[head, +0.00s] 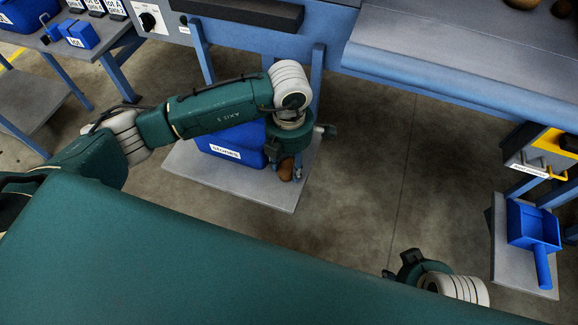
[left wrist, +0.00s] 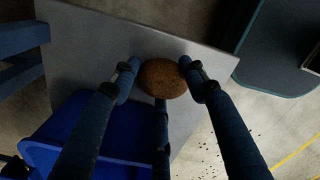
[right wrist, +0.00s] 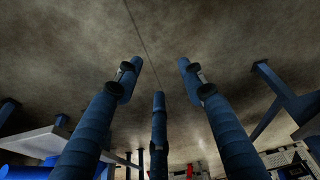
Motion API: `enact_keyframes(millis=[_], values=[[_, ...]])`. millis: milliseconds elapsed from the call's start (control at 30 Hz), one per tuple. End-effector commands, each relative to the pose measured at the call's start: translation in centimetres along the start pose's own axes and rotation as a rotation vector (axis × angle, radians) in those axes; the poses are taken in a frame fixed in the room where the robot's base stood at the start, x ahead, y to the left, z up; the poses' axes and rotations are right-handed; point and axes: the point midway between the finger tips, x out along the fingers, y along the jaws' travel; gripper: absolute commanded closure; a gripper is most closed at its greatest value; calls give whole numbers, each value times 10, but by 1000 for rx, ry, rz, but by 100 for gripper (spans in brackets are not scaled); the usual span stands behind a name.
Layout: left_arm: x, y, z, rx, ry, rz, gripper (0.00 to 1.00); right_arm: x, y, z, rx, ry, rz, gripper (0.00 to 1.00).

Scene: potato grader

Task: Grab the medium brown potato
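A brown potato (left wrist: 162,79) shows between the fingertips of my left gripper (left wrist: 160,64) in the left wrist view, over a grey shelf. In the head view the potato (head: 286,171) is just under the left gripper (head: 288,168), beside the blue crate, partly hidden by the fingers. My right gripper (right wrist: 160,65) is open and empty above bare floor. In the head view it is mostly hidden behind my green body at the lower right.
The blue crate (head: 227,145) stands on the low grey shelf (head: 232,181), left of the potato. A blue table leg (head: 318,80) rises close to the left gripper. A blue scoop (head: 534,228) lies on a shelf at right. The middle floor is clear.

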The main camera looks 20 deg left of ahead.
Motion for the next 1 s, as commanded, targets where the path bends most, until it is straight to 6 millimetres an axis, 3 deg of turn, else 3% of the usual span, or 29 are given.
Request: enact_keyframes(millis=[33, 100, 433, 800, 1000], values=[[0, 0, 0, 0, 1, 0, 72, 0, 0, 0, 0, 0, 0, 60], [0, 0, 0, 0, 1, 0, 85, 0, 0, 0, 0, 0, 0, 60], [-7, 1, 0, -1, -1, 1, 85, -1, 0, -2, 0, 4, 0, 60], [-77, 1, 1, 1, -3, 3, 85, 44, -3, 9, -3, -26, -5, 60], [-102, 2, 0, 62, -2, 3, 85, 56, -3, 12, -4, -31, -6, 60]])
